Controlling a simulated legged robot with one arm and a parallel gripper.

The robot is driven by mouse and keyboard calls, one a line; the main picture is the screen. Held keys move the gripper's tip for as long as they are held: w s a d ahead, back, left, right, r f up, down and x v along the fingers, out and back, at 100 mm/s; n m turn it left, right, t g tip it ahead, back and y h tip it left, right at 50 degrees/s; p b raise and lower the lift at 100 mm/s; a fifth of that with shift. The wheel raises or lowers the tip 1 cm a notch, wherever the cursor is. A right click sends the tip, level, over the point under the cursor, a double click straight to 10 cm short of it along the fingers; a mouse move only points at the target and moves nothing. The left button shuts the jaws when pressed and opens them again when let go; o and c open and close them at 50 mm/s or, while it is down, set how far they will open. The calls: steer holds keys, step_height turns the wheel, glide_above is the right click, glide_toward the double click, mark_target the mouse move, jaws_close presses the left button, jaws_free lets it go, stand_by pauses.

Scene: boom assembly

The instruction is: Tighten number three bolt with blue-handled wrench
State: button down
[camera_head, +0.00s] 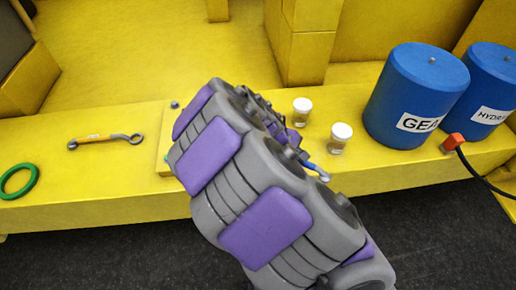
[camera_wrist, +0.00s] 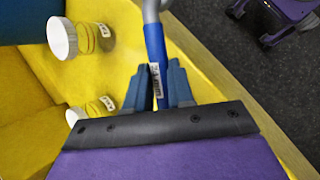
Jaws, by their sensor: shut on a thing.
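In the wrist view my gripper (camera_wrist: 160,82) is shut on the blue-handled wrench (camera_wrist: 154,42), with a dark blue finger on each side of the handle. The handle carries a white size label, and the grey metal end runs out of the top of the view. In the head view the blue handle (camera_head: 309,167) shows only partly beside my arm, and its grey end points right. My arm hides most of the gripper there. One bolt head (camera_head: 174,104) stands on the yellow ledge left of my arm. No bolt number can be read.
An orange-handled wrench (camera_head: 97,138) and a green ring (camera_head: 18,182) lie on the left of the ledge (camera_head: 95,180). Two white-capped jars (camera_head: 302,107) (camera_head: 339,136), two blue drums (camera_head: 411,85) (camera_head: 486,88) and a red-ended black hose (camera_head: 453,142) are right.

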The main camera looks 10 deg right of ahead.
steer(key=shift+r+p, duration=1.1)
steer(key=shift+r, duration=0.95)
step_height(320, 180, up, 5)
steer(key=p, duration=0.3)
steer(key=shift+f, duration=0.2)
steer(key=shift+w+a+f, duration=0.2)
steer(key=w+a+f+m+g+y+b, duration=0.1)
steer(key=w+a+f+m+g+b, duration=0.2)
steer(key=w+f+m, duration=0.4)
steer(key=shift+w+a+f+m+g+b, duration=0.15)
steer(key=shift+w+a+m+g+b, duration=0.1)
steer(key=shift+w+m+g+b, duration=0.65)
steer(key=shift+s, duration=0.15)
